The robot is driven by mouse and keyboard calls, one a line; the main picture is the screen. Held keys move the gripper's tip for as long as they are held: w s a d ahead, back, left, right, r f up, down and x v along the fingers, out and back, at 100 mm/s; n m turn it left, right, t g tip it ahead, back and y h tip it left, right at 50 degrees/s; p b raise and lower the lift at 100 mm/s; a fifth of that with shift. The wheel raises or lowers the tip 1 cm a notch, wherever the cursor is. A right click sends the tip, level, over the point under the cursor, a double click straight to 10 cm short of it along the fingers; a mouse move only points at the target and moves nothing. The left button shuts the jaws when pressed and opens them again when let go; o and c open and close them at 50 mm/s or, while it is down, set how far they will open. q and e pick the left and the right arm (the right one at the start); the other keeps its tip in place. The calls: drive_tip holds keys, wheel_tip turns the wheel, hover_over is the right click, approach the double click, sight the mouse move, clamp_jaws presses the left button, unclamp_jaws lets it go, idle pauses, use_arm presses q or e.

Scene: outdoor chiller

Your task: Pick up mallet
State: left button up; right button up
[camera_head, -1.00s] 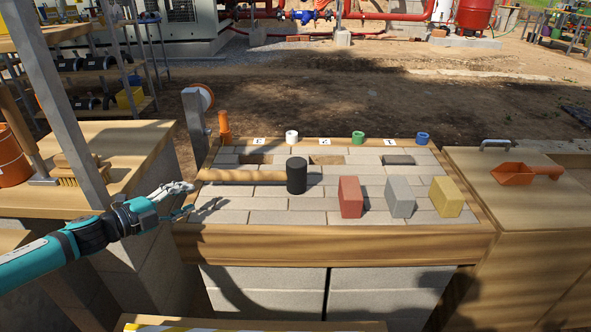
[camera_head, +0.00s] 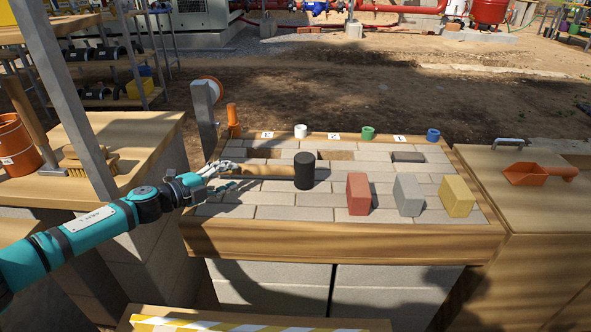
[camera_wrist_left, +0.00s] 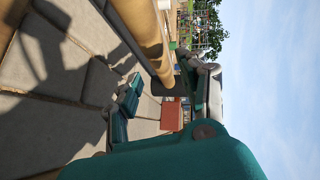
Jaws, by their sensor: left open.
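The mallet has a black head (camera_head: 304,171) and a light wooden handle (camera_head: 262,171). It lies on the grey paver surface of the wood-framed table, handle pointing left. My left gripper (camera_head: 222,173) is open at the left end of the handle in the head view. In the left wrist view the handle (camera_wrist_left: 146,38) runs close beside the open fingers (camera_wrist_left: 165,95). I cannot tell whether the fingers touch the handle. My right gripper is not in view.
Red (camera_head: 358,194), grey (camera_head: 408,194) and yellow (camera_head: 456,196) bricks stand right of the mallet. Coloured rings and number labels line the back edge. A grey post (camera_head: 205,116) stands at the back left corner.

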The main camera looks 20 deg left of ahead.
sight(245, 171)
use_arm(q)
drive_tip(key=x, duration=0.5)
drive_tip(key=b+x, duration=0.1)
drive_tip(key=x, duration=0.2)
drive_tip(key=shift+w+f, duration=0.15)
drive_tip(key=shift+f, duration=0.15)
clamp_jaws()
drive_tip(key=shift+r, duration=0.2)
